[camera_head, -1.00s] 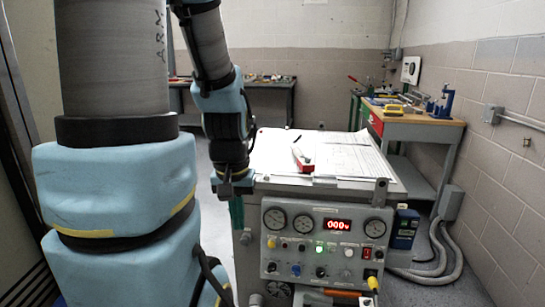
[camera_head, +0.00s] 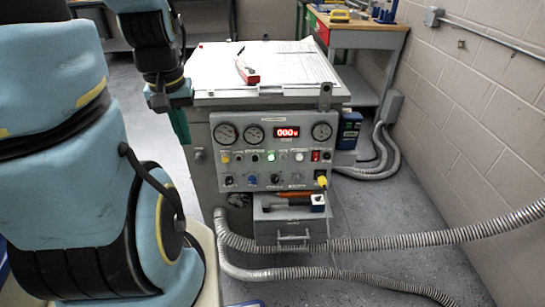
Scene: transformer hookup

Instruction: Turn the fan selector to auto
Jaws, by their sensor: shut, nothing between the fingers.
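The control panel (camera_head: 273,151) is on the front of a grey cart, with gauges, a red display reading 000, a lit green lamp and rows of small knobs. The lower row has a dark knob (camera_head: 228,180), a blue knob (camera_head: 252,180) and another dark knob (camera_head: 275,179). The labels are too small to read, so I cannot tell which one is the fan selector or where it points. My gripper (camera_head: 160,102) is at the end of my arm, by the cart's front left top corner, away from the knobs. It is shut and empty; its fingertips are hard to make out.
Papers and a red-and-white tool (camera_head: 247,73) lie on the cart top. A yellow plug (camera_head: 322,182) sits at the panel's lower right. A drawer box (camera_head: 290,222) with tools on it juts out below. Grey hoses (camera_head: 400,240) cross the floor. A workbench (camera_head: 355,24) stands behind.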

